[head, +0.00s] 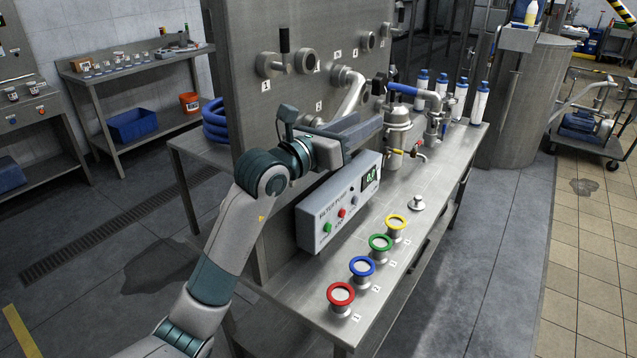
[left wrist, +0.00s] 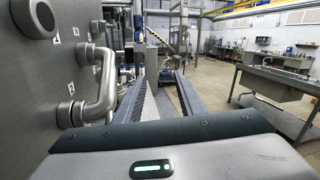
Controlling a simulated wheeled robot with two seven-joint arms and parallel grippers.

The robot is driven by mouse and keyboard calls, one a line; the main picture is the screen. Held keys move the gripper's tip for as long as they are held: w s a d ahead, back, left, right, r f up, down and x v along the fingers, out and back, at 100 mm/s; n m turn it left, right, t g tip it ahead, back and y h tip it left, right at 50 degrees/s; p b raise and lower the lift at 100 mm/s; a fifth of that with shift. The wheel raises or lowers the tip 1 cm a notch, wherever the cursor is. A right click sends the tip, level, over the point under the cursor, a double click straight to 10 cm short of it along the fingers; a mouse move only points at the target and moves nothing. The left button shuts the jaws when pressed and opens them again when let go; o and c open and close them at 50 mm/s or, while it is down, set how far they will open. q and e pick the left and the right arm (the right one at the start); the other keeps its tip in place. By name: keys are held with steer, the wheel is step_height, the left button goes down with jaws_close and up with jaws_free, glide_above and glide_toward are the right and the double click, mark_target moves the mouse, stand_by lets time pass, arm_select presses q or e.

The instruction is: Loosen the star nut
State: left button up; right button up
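I cannot make out a star nut for certain in either view. A steel filter housing (head: 397,135) with a blue-handled valve (head: 405,90) stands at the back of the steel bench, and my left gripper may hide part of that area. My left gripper (head: 378,125) is in front of the tall steel panel, above the grey control box, with its fingers pointing right towards the housing. In the left wrist view its two long fingers (left wrist: 162,82) are apart with nothing between them. My right gripper is in neither view.
The control box (head: 340,205) sits on the bench below my left gripper. Red, blue, green and yellow ringed ports (head: 341,294) line the bench front. A bent steel pipe (left wrist: 98,92) sticks out from the panel. Blue-capped bottles (head: 460,98) stand at the far end.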

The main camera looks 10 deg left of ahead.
arm_select(q)
steer(key=s+d+f+n+h, duration=0.2)
steer(key=s+f+h, duration=0.1)
steer(key=s+h, duration=0.15)
steer(key=s+a+f+n+t+y, duration=0.3)
steer(key=a+f+n+t+y, duration=0.3)
steer(key=n, duration=0.9)
steer(key=shift+s+a+f+t, duration=0.3)
steer(key=shift+a+t, duration=0.2)
steer(key=shift+a, duration=0.7)
steer(key=shift+r, duration=0.1)
steer(key=w+d+r+m+g+h+p, duration=0.1)
steer(key=w+d+r+m+h+p, duration=0.1)
steer(key=d+r+m, duration=0.45)
steer(key=w+d+r+m+g+h+p, duration=0.1)
steer(key=w+r+m+p, duration=0.15)
steer(key=r, duration=0.65)
steer(key=w+a+f+m+g+y+p, duration=0.3)
steer(key=w+a+m+g+y+p, duration=0.1)
steer(key=w+a+m+y, duration=0.1)
steer(key=w+m, duration=0.1)
steer(key=m, duration=0.1)
steer(key=shift+w+m, duration=0.2)
steer(key=shift+m, duration=0.1)
